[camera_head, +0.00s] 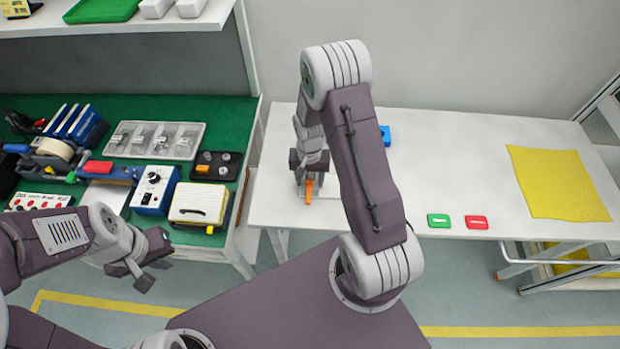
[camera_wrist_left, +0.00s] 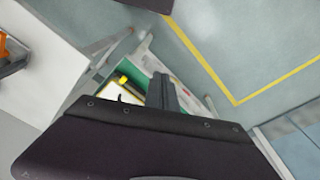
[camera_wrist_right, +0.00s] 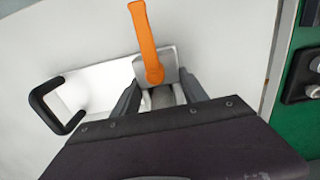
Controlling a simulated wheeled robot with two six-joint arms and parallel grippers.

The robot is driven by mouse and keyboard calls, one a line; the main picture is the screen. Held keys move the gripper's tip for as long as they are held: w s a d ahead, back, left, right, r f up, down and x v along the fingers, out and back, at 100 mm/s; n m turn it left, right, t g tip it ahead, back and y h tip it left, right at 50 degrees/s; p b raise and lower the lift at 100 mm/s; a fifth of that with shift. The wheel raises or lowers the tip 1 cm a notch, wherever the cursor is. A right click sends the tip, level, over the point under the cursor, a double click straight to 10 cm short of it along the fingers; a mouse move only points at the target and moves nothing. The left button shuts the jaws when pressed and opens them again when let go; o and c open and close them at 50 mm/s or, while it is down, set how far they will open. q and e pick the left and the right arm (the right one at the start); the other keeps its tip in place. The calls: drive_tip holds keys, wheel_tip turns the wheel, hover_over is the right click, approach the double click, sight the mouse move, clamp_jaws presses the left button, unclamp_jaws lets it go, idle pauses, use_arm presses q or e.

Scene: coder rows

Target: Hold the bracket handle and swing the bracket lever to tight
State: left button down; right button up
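The bracket's orange lever (camera_wrist_right: 145,40) points up and away in the right wrist view, its round end over a grey block on a white plate (camera_wrist_right: 92,88). The black bracket handle (camera_wrist_right: 52,105) stands at the plate's left end. In the head view the lever (camera_head: 309,190) shows below my right gripper (camera_head: 309,166), and the handle is hidden. My right gripper (camera_wrist_right: 163,92) has its fingers apart, one on each side of the grey block; contact is unclear. My left gripper (camera_head: 150,268) is away from the bracket, in front of the green bench. Its fingers (camera_wrist_left: 163,92) look closed together and empty.
The white table (camera_head: 470,175) holds a green tag (camera_head: 438,220), a red tag (camera_head: 476,222), a yellow cloth (camera_head: 560,183) and a partly hidden blue thing (camera_head: 385,134). The green bench (camera_head: 225,115) at left is crowded with boxes and tools. The table's middle is clear.

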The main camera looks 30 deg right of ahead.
use_arm(q)
drive_tip(key=c, duration=1.5)
unclamp_jaws()
drive_tip(key=shift+w+d+m, duration=0.2)
drive_tip(key=shift+m, duration=0.2)
drive_tip(key=shift+o, duration=0.5)
drive_tip(key=w+d+m, duration=0.4)
drive_tip(key=d+m, duration=0.4)
drive_tip(key=m, duration=0.4)
drive_tip(key=shift+w+r+t, duration=0.2)
drive_tip(key=shift+r+t, duration=0.1)
drive_tip(key=shift+t, duration=0.1)
drive_tip(key=m+t+h, duration=0.2)
drive_tip(key=m, duration=2.8)
approach(308, 197)
drive_tip(key=x, duration=0.8)
drive_tip(key=shift+r, duration=0.1)
clamp_jaws()
